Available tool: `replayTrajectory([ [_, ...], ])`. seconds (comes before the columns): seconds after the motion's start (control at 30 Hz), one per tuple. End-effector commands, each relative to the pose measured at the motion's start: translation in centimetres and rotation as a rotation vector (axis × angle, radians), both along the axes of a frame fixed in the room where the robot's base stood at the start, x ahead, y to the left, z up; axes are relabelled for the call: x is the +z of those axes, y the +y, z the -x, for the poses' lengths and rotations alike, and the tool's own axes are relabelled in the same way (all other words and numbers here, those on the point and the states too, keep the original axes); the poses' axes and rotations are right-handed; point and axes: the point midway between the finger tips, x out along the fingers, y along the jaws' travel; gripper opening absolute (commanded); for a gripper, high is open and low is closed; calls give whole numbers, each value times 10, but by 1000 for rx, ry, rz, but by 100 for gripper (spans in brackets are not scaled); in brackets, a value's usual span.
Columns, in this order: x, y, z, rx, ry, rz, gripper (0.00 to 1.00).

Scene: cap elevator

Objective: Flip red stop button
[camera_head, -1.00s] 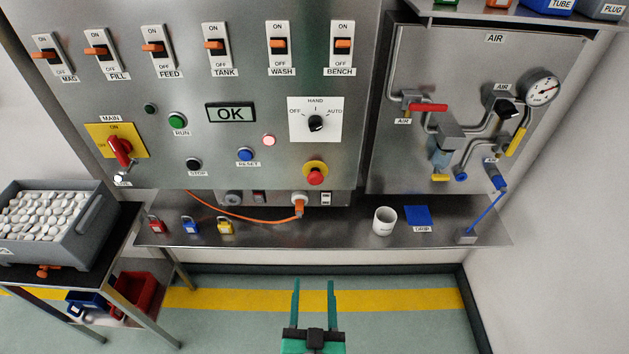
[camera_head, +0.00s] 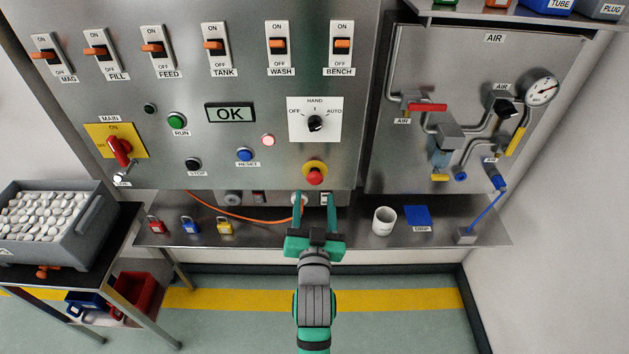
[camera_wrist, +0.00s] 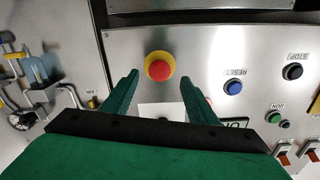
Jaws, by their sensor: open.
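The red stop button (camera_head: 315,175) is a red mushroom head on a yellow collar, low on the steel control panel (camera_head: 270,100). In the wrist view the red button (camera_wrist: 158,69) shows beyond the fingertips, roughly between them. My gripper (camera_head: 315,200) is open and empty. In the head view its two green fingers point up toward the panel, with the tips just below the button. In the wrist view my gripper (camera_wrist: 158,88) also shows spread fingers, touching nothing that I can see. A separate black button labelled STOP (camera_head: 194,164) sits further left.
A blue RESET button (camera_head: 245,154) and a rotary selector (camera_head: 316,123) are near the red button. Below runs a steel shelf (camera_head: 340,234) with a white cup (camera_head: 384,221), padlocks and an orange cable (camera_head: 245,217). Air piping (camera_head: 450,130) is at right.

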Motion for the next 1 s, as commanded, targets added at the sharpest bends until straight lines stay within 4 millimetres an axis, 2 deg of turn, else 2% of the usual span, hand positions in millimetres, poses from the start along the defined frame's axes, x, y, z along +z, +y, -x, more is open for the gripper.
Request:
replayTrajectory([
  [0.2,1,0,-38,1,-1,0,53],
  [0.4,0,0,-64,0,0,1,53],
  [0.6,0,0,-75,0,0,0,53],
  [0.87,0,0,-76,0,0,0,53],
  [0.93,0,0,-76,0,0,0,41],
  [1.0,0,0,-76,0,0,0,25],
])
